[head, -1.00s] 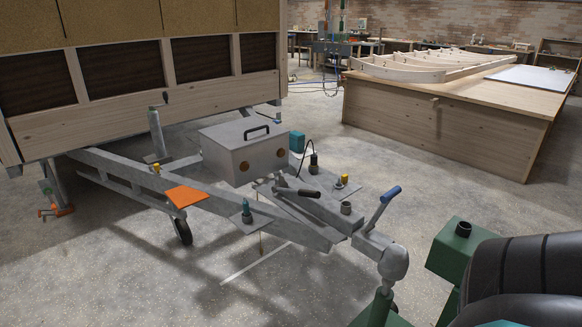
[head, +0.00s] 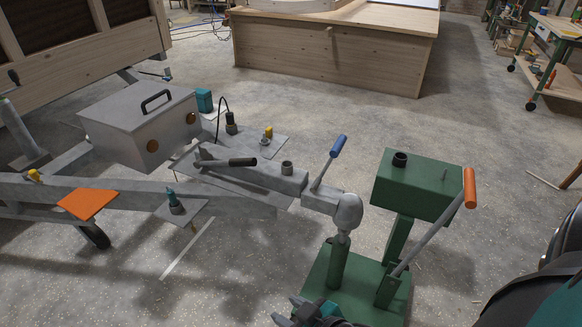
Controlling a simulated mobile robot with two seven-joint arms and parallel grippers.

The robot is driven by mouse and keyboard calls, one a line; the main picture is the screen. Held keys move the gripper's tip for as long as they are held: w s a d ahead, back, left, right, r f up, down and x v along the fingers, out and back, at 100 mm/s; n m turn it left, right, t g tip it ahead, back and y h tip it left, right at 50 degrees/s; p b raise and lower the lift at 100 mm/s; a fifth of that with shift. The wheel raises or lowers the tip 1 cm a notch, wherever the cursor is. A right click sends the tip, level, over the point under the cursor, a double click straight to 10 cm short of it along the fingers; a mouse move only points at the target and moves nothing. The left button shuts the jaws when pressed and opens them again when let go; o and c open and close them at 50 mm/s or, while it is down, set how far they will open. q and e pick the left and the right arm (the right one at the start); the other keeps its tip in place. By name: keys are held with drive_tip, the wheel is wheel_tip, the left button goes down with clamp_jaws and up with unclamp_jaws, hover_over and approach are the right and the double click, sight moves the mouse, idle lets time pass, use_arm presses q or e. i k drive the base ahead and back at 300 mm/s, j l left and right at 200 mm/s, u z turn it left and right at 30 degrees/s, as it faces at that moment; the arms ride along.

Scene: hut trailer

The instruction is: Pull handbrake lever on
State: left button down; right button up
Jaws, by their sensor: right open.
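The handbrake lever (head: 230,162) has a black grip and lies low, nearly flat, along the grey trailer drawbar (head: 260,177), behind the coupling head. A blue-handled lever (head: 328,160) stands up from the coupling head (head: 347,210). My right gripper (head: 292,311) shows at the bottom edge, dark grey with teal, open and partly cut off by the frame. It is in front of the drawbar and well apart from the handbrake lever. My left gripper is not in view.
A green stand (head: 415,185) with an orange-handled lever (head: 470,188) stands right of the coupling. A grey box (head: 140,125) sits on the trailer frame behind the lever. An orange plate (head: 88,204) lies on the left beam. Open floor lies beyond the stand.

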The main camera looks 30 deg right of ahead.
sight(235, 162)
drive_tip(key=i+z, duration=0.15)
drive_tip(key=z, duration=0.3)
drive_tip(key=i+z, duration=0.15)
drive_tip(key=z, duration=0.35)
drive_tip(key=i+j+z, duration=0.1)
drive_tip(key=z, duration=0.35)
drive_tip(key=i+j+z, duration=0.1)
drive_tip(key=z, duration=0.25)
drive_tip(key=i+j+z, duration=0.25)
drive_tip(key=z, duration=0.15)
